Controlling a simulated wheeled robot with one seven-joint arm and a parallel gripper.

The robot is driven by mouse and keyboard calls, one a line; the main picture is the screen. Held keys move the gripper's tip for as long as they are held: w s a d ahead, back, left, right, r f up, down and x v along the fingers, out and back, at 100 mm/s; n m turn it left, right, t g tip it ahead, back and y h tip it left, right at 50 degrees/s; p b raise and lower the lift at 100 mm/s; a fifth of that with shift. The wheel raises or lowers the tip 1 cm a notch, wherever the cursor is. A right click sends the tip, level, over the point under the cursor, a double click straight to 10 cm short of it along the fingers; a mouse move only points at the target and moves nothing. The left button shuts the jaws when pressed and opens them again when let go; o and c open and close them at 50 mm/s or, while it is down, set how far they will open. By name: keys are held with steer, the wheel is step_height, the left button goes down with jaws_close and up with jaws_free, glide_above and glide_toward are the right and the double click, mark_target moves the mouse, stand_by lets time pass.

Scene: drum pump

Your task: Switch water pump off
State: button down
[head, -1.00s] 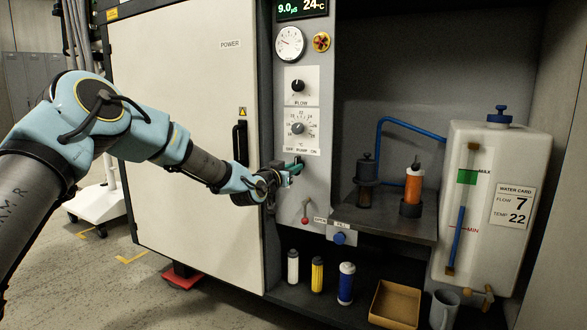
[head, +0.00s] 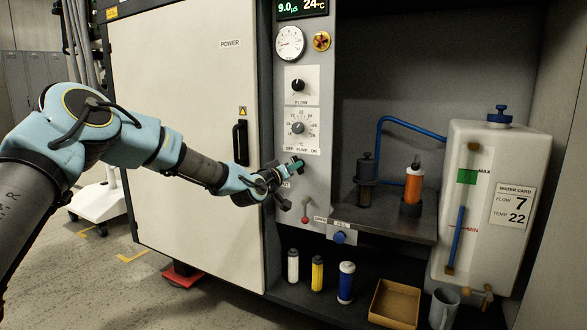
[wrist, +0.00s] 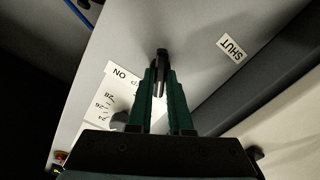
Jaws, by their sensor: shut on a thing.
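The pump switch sits under the "OFF PUMP ON" label (head: 300,152) on the grey control panel (head: 312,184). In the head view my gripper (head: 297,163) covers it, so its setting cannot be read there. In the wrist view my green fingers (wrist: 162,85) are closed around a slim dark switch handle (wrist: 162,55), whose tip shows just beyond them. The "ON" end of the label (wrist: 122,72) shows upside down to the left of the fingers.
A temperature knob (head: 298,128) and a flow knob (head: 298,86) are above the gripper. A red-tipped lever (head: 306,215) hangs below. A "SHUT" label (wrist: 233,47) is right of the fingers. A white door with a black handle (head: 240,143) stands left.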

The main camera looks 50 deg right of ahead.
steer(key=shift+f, duration=0.1)
steer(key=c, duration=0.8)
jaws_free()
steer(key=shift+c, duration=0.2)
steer(key=p+v, duration=0.1)
steer(key=v, duration=0.9)
steer(key=shift+a+p, duration=0.3)
steer(key=shift+a, duration=0.05)
steer(key=shift+s, duration=0.1)
